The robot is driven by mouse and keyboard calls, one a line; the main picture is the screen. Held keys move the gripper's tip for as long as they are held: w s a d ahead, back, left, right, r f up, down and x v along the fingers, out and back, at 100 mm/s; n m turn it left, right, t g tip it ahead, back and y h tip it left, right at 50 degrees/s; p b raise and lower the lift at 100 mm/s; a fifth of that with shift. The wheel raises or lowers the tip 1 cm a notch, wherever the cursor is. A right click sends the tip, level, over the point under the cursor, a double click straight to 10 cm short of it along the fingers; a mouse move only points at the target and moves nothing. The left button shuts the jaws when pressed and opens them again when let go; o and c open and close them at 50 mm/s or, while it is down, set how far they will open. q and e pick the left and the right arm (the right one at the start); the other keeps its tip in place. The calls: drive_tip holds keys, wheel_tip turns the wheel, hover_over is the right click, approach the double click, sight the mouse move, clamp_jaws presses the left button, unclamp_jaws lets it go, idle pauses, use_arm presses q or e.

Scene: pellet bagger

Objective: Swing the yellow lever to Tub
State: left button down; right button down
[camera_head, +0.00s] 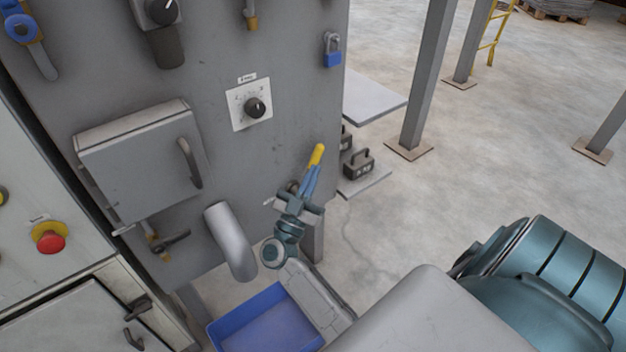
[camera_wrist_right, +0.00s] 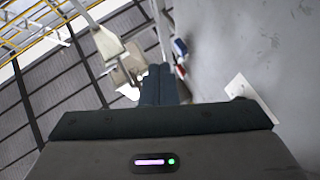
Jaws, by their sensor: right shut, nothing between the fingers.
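The yellow lever (camera_head: 318,153) is on the right part of the grey panel; its yellow end shows just above my fingertips and the rest is hidden behind my gripper. My right gripper (camera_head: 312,172) is shut and empty, its blue fingers close to the lever; I cannot tell whether they touch. In the right wrist view the shut fingers (camera_wrist_right: 158,82) point ahead, and I cannot make out the lever there. A blue tub (camera_head: 218,338) stands on the floor below the bent grey spout (camera_head: 230,240). No lever position label is readable. My left gripper is out of view.
The grey panel (camera_head: 225,55) carries a black knob (camera_head: 255,107), a blue padlock (camera_head: 332,52) and a handled hatch (camera_head: 140,165). A red button (camera_head: 50,238) is at the left. Black weights (camera_head: 358,163) sit behind the lever. Open floor lies to the right.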

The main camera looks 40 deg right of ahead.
drive_tip(key=s+a, duration=0.4)
drive_tip(key=s, duration=0.1)
drive_tip(key=shift+s+r, duration=0.25)
drive_tip(key=shift+r, duration=0.05)
